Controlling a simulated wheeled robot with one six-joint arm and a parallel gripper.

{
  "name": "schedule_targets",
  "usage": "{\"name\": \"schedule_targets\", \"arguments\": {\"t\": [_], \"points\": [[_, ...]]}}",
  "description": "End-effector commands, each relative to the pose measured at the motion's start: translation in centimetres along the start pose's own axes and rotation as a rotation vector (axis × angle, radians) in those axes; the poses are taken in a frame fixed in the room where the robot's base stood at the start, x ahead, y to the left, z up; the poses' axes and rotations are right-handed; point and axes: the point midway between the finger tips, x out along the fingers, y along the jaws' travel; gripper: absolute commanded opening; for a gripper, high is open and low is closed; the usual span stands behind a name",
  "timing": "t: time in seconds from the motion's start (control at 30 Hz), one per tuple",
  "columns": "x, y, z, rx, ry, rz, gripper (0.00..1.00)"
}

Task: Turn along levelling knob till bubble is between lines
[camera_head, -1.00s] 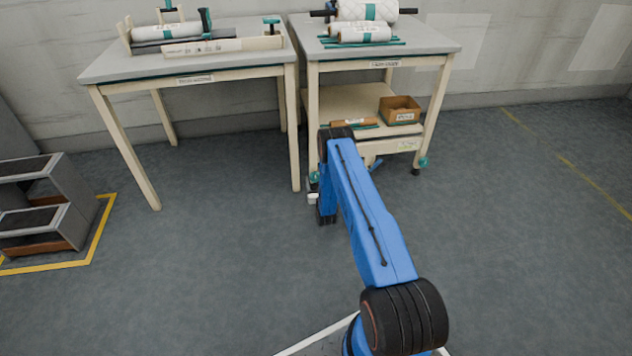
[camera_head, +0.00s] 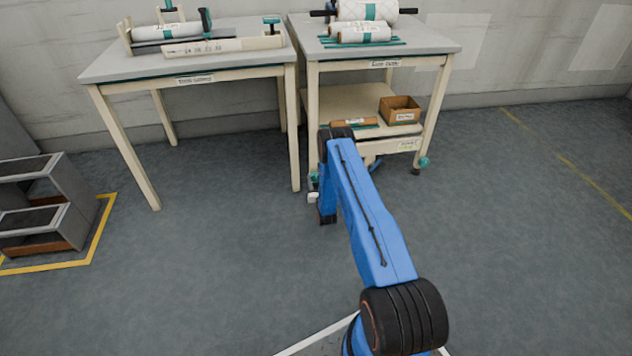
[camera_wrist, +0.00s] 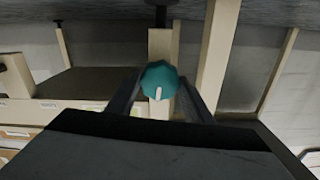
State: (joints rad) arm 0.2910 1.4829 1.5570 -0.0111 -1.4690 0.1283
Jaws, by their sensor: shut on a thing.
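The teal levelling knob (camera_wrist: 162,75) is faceted with a white mark on its face. It sits in line with a pale leg in the wrist view. My gripper (camera_wrist: 159,88) is shut on this knob, one dark finger on each side. In the head view, my blue arm reaches down to the front left leg of the right-hand trolley table (camera_head: 440,47), where a bit of teal shows; the gripper is mostly hidden there. I cannot make out a bubble or its lines in either view.
Another teal foot (camera_head: 422,162) is at the trolley's front right. Its lower shelf holds an open cardboard box (camera_head: 400,108); wadding rolls (camera_head: 365,33) lie on top. A second table (camera_head: 240,65) stands close on the left. Grey steps (camera_head: 45,200) stand far left. The floor in front is clear.

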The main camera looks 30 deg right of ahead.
Motion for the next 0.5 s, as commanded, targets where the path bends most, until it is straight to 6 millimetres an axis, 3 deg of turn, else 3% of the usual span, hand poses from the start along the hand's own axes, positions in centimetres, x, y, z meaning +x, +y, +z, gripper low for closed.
{"name": "schedule_targets", "arguments": {"t": [0.5], "points": [[-0.03, 0.03, 0.01, 0.462, 0.000, 0.001, 0.24]]}}
